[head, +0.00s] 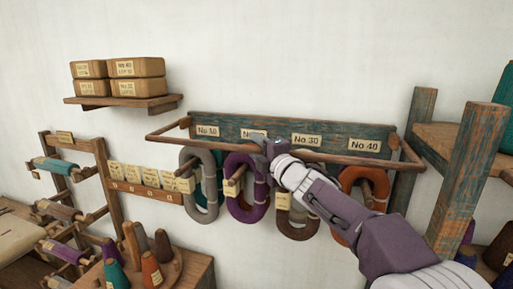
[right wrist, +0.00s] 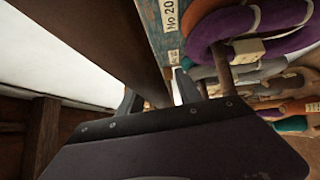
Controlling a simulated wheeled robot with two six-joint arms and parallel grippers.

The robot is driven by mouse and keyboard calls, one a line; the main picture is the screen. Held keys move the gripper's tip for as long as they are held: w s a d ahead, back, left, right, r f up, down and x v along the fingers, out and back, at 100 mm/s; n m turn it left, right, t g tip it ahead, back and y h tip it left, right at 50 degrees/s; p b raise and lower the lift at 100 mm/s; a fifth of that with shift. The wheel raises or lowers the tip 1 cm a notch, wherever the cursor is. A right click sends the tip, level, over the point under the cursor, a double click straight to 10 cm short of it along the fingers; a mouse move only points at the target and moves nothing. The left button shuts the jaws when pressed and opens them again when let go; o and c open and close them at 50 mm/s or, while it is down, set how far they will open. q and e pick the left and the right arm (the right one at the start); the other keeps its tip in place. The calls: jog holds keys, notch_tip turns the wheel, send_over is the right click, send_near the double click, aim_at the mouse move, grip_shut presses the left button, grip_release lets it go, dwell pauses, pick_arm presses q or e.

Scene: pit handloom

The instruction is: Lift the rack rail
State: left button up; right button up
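The rack rail (head: 215,143) is a long, thin brown bar in front of the blue-green rack board (head: 228,122), joined to it by a short arm at each end. My right gripper (head: 268,146) is at the rail, left of its middle. In the right wrist view the rail (right wrist: 112,42) runs between the two fingers (right wrist: 158,92). A light sliver shows between the rail and the right finger, so the fingers look open around it. Grey, purple, brown and orange yarn hanks (head: 240,205) hang on pegs below the board. My left gripper is not in view.
A wall shelf (head: 122,102) with stacked boxes is at upper left. A spool rack (head: 102,165) and yarn cones (head: 151,272) stand at lower left. A wooden shelf frame (head: 462,185) stands close on the right. The wall above the board is clear.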

jog(key=b+v, duration=0.2)
jog(key=v, duration=0.7)
